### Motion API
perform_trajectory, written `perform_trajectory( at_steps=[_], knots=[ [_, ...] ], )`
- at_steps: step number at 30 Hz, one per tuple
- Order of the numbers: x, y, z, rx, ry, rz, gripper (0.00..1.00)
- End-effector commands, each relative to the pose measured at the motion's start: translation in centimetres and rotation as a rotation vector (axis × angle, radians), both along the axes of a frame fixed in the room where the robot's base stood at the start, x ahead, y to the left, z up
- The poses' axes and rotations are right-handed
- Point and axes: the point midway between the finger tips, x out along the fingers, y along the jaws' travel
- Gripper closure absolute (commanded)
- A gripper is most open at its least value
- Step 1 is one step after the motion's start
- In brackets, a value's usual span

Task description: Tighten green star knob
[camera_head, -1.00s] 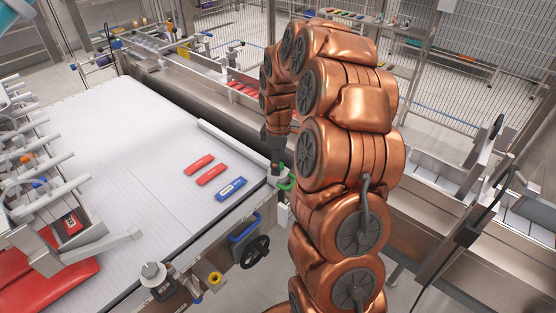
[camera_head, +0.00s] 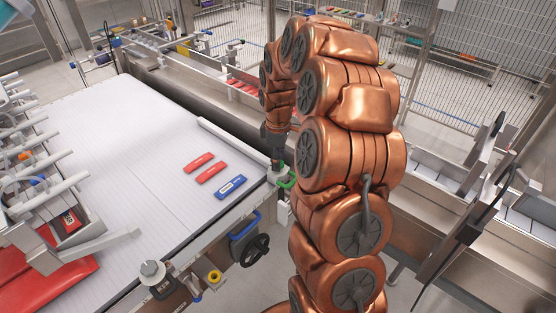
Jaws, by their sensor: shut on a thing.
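The green star knob (camera_head: 288,181) is at the right edge of the white conveyor, beside the near end of a long white guide rail. Only part of its green shows; my copper arm and gripper hide the rest. My gripper (camera_head: 278,163) points down onto the knob's spot from above and is shut on it, as far as this small view shows. The fingertips are too small to see clearly.
Two red packs (camera_head: 206,167) and a blue pack (camera_head: 231,187) lie on the white conveyor (camera_head: 120,160) left of my gripper. A black handwheel (camera_head: 255,250) and a blue handle (camera_head: 245,225) sit below the conveyor edge. A picker frame (camera_head: 60,245) stands at left.

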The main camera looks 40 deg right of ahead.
Motion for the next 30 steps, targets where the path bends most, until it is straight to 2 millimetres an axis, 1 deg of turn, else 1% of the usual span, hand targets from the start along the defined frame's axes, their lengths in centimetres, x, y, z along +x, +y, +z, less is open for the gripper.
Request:
perform_trajectory(
  at_steps=[1, 8, 30],
  knots=[
    [0.02, -0.02, -0.31, -0.001, -0.002, -0.021, 0.96],
    [0.05, -0.06, -0.6, -0.003, -0.005, -0.175, 0.96],
    [0.06, -0.1, -0.43, -0.002, -0.003, -0.875, 0.96]
  ],
)
